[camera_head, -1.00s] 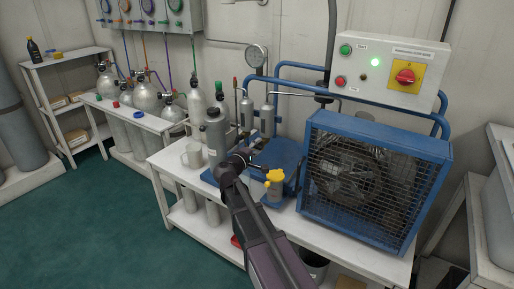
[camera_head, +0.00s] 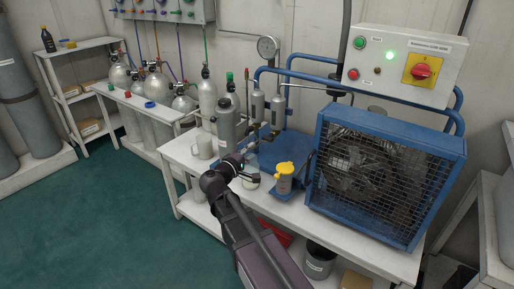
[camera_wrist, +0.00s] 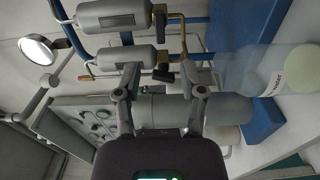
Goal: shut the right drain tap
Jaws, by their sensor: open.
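Two silver filter cylinders stand side by side behind the blue unit; the right one (camera_head: 278,106) also shows at the top of the sideways-turned wrist view (camera_wrist: 113,14). Brass pipework (camera_wrist: 184,45) runs at their lower ends. Small black tap handles show there: one by the upper cylinder (camera_wrist: 160,20), which I take for the right drain tap, and one by the lower cylinder (camera_wrist: 163,73). I cannot tell their settings for sure. My gripper (camera_head: 243,169) is open and empty, in front of the cylinders and apart from the taps. Its fingers (camera_wrist: 160,93) stand wide in the wrist view.
A yellow-topped canister (camera_head: 285,171), a grey bottle (camera_head: 226,127) and a white mug (camera_head: 202,146) stand nearby. The caged compressor (camera_head: 370,175) blocks the right.

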